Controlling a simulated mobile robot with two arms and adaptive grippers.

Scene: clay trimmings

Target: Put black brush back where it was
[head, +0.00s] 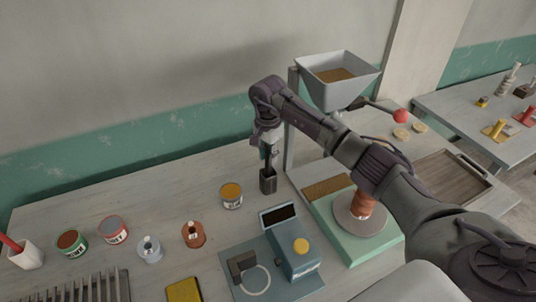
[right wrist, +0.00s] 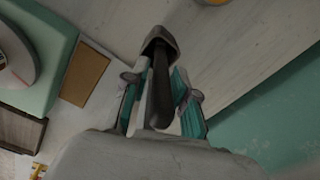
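The black brush (right wrist: 161,85) stands with its lower end in a small dark holder (head: 268,184) on the table. The holder also shows in the right wrist view (right wrist: 161,43). My right gripper (head: 268,151) is right above the holder, pointing down. In the right wrist view its teal fingers (right wrist: 160,88) stand on either side of the brush, with narrow gaps showing, so it looks open around it. The brush's lower end is hidden inside the holder. My left gripper is not in view.
A yellow-topped can (head: 231,195) stands left of the holder. A blue-grey scale-like device (head: 292,245) is in front of it. A hopper (head: 338,80) and a green-based wheel (head: 360,215) are to the right. Small bottles and cans stand further left.

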